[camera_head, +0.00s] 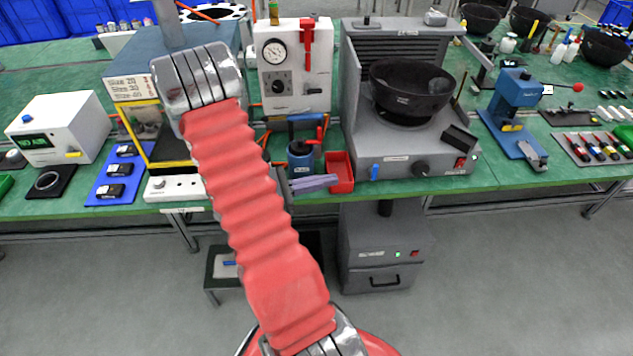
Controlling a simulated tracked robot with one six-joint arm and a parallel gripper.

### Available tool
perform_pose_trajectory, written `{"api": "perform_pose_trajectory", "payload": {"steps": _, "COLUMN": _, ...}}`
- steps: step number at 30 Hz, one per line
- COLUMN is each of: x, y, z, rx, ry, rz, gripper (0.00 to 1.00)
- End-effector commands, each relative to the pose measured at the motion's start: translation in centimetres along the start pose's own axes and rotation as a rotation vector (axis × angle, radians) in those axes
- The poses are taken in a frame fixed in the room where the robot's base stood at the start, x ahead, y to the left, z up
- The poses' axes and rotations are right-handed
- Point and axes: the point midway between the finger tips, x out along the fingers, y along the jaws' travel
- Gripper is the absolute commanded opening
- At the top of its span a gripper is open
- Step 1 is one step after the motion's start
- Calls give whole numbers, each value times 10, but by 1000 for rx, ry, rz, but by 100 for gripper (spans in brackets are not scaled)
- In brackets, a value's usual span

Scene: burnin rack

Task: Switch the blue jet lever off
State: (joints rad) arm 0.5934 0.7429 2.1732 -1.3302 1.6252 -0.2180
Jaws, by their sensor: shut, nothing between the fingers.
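A small blue lever (375,172) stands upright on the front left of a grey machine (397,158) that carries a wide black bowl (411,87). It is likely the jet lever; its label is too small to read. A black knob (420,168) and a red switch (460,162) sit to its right on the same front panel. My red bellows arm rises from the bottom centre to a chrome joint at upper left, and a grey link goes on up out of the picture. My gripper is not in view.
A red tray (340,172) and a lilac bar (313,184) lie just left of the machine. A white gauge box with a red lever (307,42) stands behind them. A blue press (515,95) stands to the right. The floor before the green bench is mostly clear.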

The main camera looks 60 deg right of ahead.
Motion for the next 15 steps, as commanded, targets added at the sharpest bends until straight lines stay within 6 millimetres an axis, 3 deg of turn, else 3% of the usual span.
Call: {"api": "perform_pose_trajectory", "payload": {"steps": 15, "x": 67, "y": -1, "z": 0, "rx": -1, "ry": 0, "rz": -2, "gripper": 0}}
